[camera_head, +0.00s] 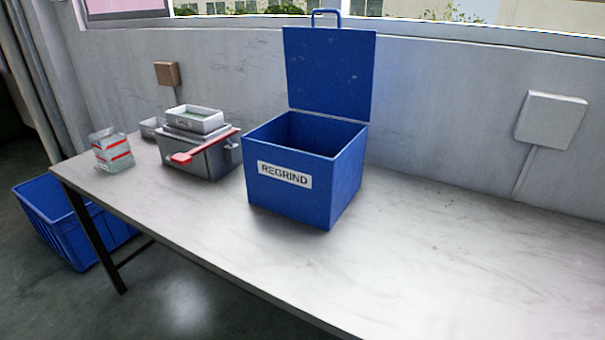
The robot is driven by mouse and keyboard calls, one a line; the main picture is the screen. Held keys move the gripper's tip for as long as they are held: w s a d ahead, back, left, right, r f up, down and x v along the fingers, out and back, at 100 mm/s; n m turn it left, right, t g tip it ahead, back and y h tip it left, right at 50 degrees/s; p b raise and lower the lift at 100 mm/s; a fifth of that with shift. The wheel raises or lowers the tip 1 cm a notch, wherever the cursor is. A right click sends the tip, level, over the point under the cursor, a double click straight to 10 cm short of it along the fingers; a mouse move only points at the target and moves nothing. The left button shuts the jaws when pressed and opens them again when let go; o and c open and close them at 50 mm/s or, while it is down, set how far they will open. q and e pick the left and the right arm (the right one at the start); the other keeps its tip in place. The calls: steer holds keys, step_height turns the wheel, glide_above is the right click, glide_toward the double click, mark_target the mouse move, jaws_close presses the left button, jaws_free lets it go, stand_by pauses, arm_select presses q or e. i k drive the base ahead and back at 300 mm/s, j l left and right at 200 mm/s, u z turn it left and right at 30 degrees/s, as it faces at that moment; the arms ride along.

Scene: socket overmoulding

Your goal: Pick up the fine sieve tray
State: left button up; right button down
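A small light grey tray (194,121) with a greenish inside sits on top of a dark grey box-shaped unit (206,160) with a red handle, left of the middle of the table. This may be the fine sieve tray; its mesh is too small to make out. Another small grey tray (151,128) stands on the table behind and to the left of the unit, partly hidden by it. Neither of my grippers shows in the head view.
A blue REGRIND bin (343,184) with its lid raised stands right of the unit. A clear container with red stripes (112,150) stands at the table's left end. A blue crate (65,236) is on the floor. The table's right side (430,255) is clear.

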mark_target(203, 122)
steer(key=j+z, duration=0.2)
steer(key=z, duration=0.25)
steer(key=j+z, duration=0.55)
steer(key=z, duration=0.3)
steer(key=j+z, duration=0.15)
steer(key=j, duration=0.25)
steer(key=k+j+z, duration=0.1)
steer(key=j, duration=0.25)
steer(key=k+j+z, duration=0.15)
steer(key=j, duration=0.2)
steer(key=k+j+z, duration=0.1)
steer(key=j, duration=0.3)
steer(key=k+j+z, duration=0.15)
steer(key=j, duration=0.15)
steer(key=k+j+z, duration=0.1)
steer(key=j, duration=0.25)
steer(key=k, duration=0.05)
